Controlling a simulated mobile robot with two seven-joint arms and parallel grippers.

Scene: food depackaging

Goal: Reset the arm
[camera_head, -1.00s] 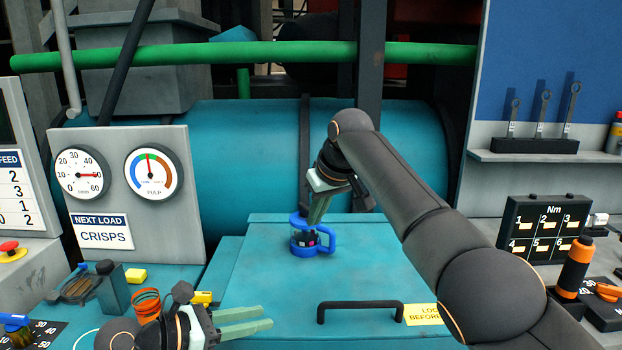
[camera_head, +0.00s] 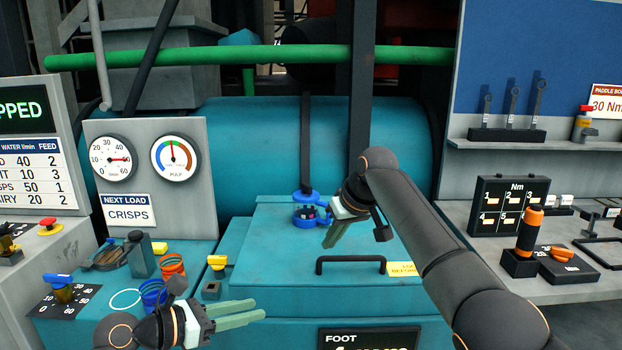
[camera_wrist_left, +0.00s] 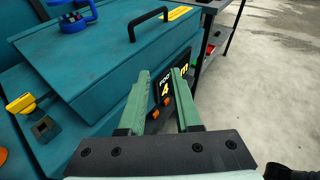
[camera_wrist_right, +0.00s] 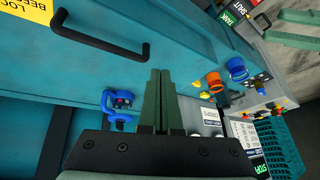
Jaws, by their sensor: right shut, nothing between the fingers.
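My right gripper (camera_head: 330,240) is over the teal lid, just right of and in front of the blue ring-shaped fitting. Its fingers are pressed together and empty in the right wrist view (camera_wrist_right: 160,85). My left gripper (camera_head: 256,310) is low in front of the teal machine, pointing right. Its fingers stand apart with nothing between them in the left wrist view (camera_wrist_left: 160,85). The blue fitting (camera_head: 305,222) sits upright at the back of the teal lid (camera_head: 290,240). It also shows in the right wrist view (camera_wrist_right: 116,122), apart from the fingers.
A black handle (camera_head: 350,260) stands up from the lid's front. Left are a yellow-topped switch (camera_head: 217,262), orange coil (camera_head: 172,264) and gauge panel (camera_head: 150,185). Right is a grey bench with a torque box (camera_head: 508,205) and orange-handled tool (camera_head: 530,230). Open floor shows in the left wrist view (camera_wrist_left: 270,60).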

